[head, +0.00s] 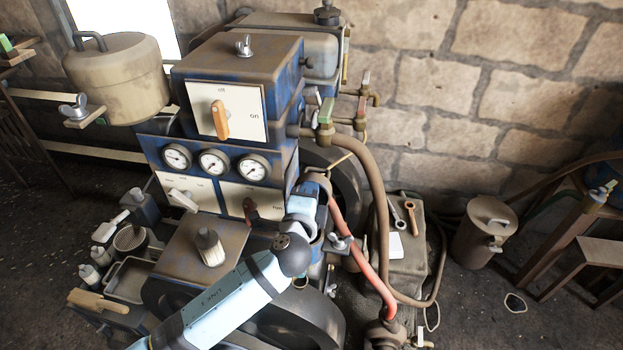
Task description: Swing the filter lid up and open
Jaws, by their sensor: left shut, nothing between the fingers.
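The filter appears to be the large beige drum (117,85) at the upper left of the engine. Its lid (110,50) is on top, with a dark loop handle (89,41), and looks closed. A wing nut (74,106) sits on a small bracket at the drum's left front. My left arm comes up from the bottom, bends at a dark elbow, and reaches the engine's right side. My left gripper (318,180) is there, shut and empty, well to the right of the drum and lower. Its fingertips are hard to make out. My right gripper is not in view.
A blue box with an orange switch handle (219,119) stands between drum and gripper, above several gauges (213,162). Beside my gripper run a red hose (347,240) and a brown hose (377,190). A lidded canister (485,232) stands on the floor at right.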

